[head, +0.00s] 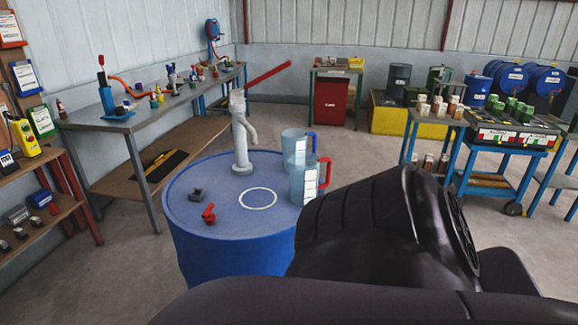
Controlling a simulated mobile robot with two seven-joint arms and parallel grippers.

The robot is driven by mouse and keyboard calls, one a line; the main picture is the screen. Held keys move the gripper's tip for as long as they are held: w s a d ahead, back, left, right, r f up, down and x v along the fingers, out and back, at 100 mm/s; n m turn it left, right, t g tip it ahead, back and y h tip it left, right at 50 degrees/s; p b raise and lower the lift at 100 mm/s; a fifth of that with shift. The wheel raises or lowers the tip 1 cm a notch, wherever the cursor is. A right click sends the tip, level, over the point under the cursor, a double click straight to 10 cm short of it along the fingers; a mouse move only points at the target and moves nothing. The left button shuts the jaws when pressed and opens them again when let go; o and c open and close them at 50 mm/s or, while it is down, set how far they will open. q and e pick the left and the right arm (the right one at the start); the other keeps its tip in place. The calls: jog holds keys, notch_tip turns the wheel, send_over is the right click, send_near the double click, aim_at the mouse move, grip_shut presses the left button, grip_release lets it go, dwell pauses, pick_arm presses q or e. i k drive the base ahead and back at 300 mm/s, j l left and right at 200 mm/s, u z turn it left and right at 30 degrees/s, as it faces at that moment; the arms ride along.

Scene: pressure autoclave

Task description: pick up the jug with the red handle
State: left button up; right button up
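The jug with the red handle (305,184) stands upright on top of the blue drum (190,222), near its right edge. It is a translucent blue jug with a white label, and its red handle faces right. A similar jug with a blue handle (292,143) stands just behind it and is partly hidden by it. A large dark arm part of mine fills the lower right and covers the drum's right side. Neither of my grippers is in the head view.
A red fitting (209,213), a dark block (197,195) and a white ring (258,198) are also on the drum top. A workbench (150,113) stands behind at left; blue-framed carts (490,160) stand at right.

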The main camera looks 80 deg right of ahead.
aim_at(303, 167)
jog(key=i+j+u, duration=0.2)
jog(key=j, duration=0.2)
jog(key=i+j+u, duration=0.15)
jog(key=j, duration=0.25)
jog(key=i+j+u, duration=0.2)
jog(key=i+j, duration=0.15)
jog(key=i+j+u, duration=0.2)
jog(key=i, duration=0.4)
jog(key=i+z, duration=0.7)
jog(key=i+j+z, duration=0.1)
jog(key=z, duration=0.25)
jog(key=i+l+z, duration=0.1)
jog(key=i+z, duration=0.45)
jog(key=z, duration=0.2)
jog(key=i+z, duration=0.8)
jog(key=i+j+z, duration=0.1)
jog(key=i+z, duration=0.9)
jog(key=z, duration=0.3)
jog(key=i+j+z, duration=0.2)
jog(key=z, duration=0.2)
jog(key=i+j+z, duration=0.25)
jog(key=z, duration=0.2)
jog(key=i+j+z, duration=0.25)
jog(key=z, duration=0.15)
jog(key=i+j+z, duration=0.35)
jog(key=j+z, duration=0.15)
jog(key=j, duration=0.15)
